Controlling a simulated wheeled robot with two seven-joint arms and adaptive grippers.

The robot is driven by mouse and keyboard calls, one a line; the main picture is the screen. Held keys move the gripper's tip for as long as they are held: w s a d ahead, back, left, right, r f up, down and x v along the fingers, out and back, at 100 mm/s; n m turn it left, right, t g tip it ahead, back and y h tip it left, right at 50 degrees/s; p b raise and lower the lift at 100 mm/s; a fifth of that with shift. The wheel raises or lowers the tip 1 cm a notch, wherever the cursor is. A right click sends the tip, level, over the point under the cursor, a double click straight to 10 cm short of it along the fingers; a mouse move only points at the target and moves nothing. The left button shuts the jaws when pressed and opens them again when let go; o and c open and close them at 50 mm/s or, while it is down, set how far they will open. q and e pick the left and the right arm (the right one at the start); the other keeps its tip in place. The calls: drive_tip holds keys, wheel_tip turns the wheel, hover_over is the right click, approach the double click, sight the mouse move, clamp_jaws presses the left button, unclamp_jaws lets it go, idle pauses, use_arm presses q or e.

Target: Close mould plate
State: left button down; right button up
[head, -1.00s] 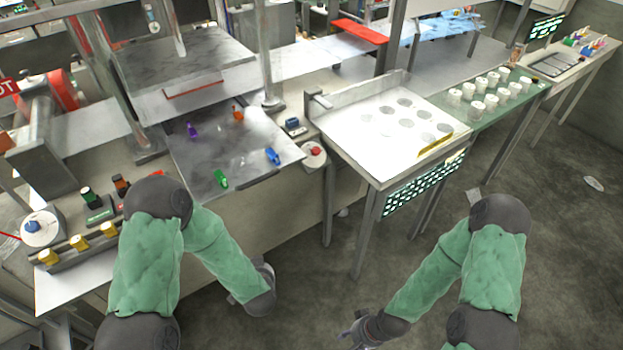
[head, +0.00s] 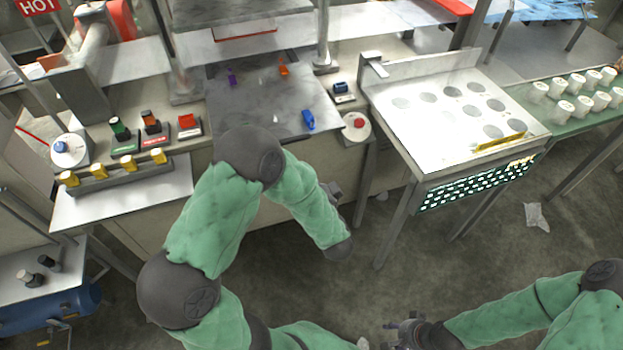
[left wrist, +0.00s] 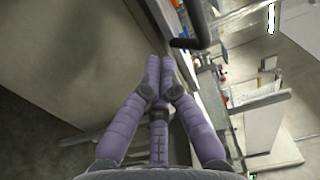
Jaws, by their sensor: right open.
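The grey lower mould plate (head: 260,110) lies flat on the press table in the head view. Purple (head: 232,80), orange (head: 283,68) and blue (head: 308,119) clips stand on it. A grey upper plate (head: 215,14) is above and behind it, cut off by the top edge. My right gripper (head: 402,333) is open and empty, low over the floor.
Left of the plate are green (head: 119,129), orange (head: 151,122) and red (head: 187,122) controls, a row of yellow-capped parts (head: 113,176) and a blue-knobbed dial (head: 64,148). A red button (head: 357,123) is at right. A white table with round recesses (head: 415,129) stands further right.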

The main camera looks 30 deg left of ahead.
use_arm(q)
drive_tip(key=b+x, duration=0.3)
drive_tip(key=x, duration=0.6)
drive_tip(key=shift+a, duration=0.15)
use_arm(e)
wheel_tip(320, 180, down, 4)
drive_tip(key=shift+r, duration=0.1)
use_arm(q)
drive_tip(key=shift+w, duration=0.15)
